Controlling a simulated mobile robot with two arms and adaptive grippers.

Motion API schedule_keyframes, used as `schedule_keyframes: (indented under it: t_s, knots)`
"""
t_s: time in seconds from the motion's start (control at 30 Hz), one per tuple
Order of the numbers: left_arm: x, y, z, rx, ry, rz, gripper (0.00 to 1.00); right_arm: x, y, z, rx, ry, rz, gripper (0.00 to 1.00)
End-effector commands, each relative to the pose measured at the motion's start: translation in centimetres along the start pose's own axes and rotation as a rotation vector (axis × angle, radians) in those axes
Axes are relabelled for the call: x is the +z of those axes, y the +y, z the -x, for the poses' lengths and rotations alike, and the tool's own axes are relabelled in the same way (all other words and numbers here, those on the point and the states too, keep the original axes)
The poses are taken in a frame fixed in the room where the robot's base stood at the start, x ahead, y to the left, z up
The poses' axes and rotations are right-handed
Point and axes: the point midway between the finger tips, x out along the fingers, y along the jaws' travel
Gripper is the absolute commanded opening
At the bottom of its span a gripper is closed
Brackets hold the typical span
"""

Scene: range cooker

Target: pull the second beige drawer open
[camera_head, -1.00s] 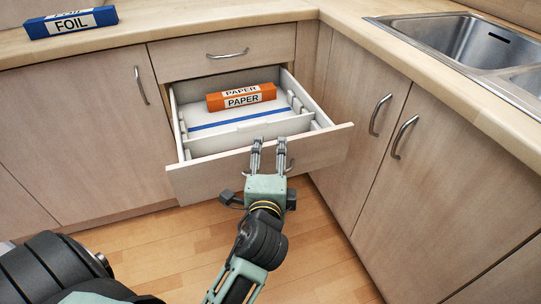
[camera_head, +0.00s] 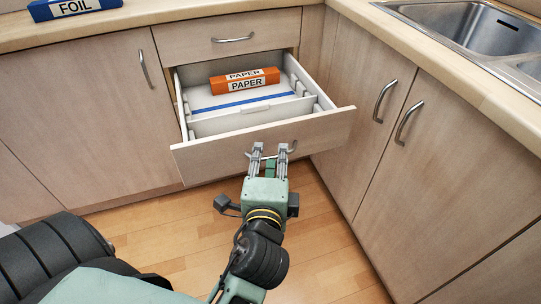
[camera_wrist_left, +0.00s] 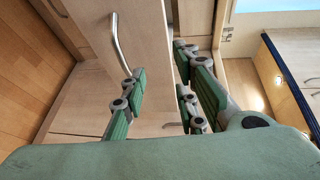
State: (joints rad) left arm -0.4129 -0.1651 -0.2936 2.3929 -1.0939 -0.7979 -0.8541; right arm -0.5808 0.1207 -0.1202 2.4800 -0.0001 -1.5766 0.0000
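The second beige drawer (camera_head: 215,157), below a shut top drawer, stands pulled out, with its white interior showing. Its metal bar handle (camera_head: 295,148) is on the front face; the middle is partly hidden by my fingers. My left gripper (camera_head: 270,149) is in front of the drawer face at handle height, its fingertips apart. In the left wrist view, the handle (camera_wrist_left: 119,45) shows upright near the tip of the left finger, and the fingers of my gripper (camera_wrist_left: 160,85) are spread. I cannot tell whether they touch the handle. My right gripper is not in view.
An orange PAPER box (camera_head: 245,80) lies in the drawer behind a white divider. The top drawer (camera_head: 195,40) is shut. Cupboard doors stand left and right (camera_head: 440,150). A blue FOIL box (camera_head: 75,8) and a sink (camera_head: 470,30) are on the worktop. The wooden floor in front is clear.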

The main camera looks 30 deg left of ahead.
Motion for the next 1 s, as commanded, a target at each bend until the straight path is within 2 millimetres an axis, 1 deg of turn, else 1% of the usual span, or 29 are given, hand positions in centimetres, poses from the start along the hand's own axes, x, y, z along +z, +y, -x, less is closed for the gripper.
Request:
schedule_keyframes:
  t_s: [0.2,0.37,0.8,0.87,0.9,0.97,1.0]
  knots:
    - [0.0,0.0,0.0,0.001,0.000,0.001,0.28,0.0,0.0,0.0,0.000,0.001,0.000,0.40]
    - [0.0,-0.1,0.0,0.003,-0.001,0.001,0.28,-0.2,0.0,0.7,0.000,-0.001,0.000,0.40]
    - [0.0,0.2,0.0,0.006,0.000,0.005,0.28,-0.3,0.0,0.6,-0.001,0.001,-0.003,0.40]
    - [0.2,0.7,0.0,0.025,-0.002,0.027,0.28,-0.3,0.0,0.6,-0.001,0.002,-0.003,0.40]
    - [0.5,1.4,0.0,0.051,-0.004,0.059,0.28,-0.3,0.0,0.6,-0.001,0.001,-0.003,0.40]
    - [1.1,3.3,0.2,0.120,-0.012,0.136,0.28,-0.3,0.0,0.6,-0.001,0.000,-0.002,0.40]
    - [1.7,5.0,0.4,0.183,-0.021,0.207,0.28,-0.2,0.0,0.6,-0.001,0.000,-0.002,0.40]
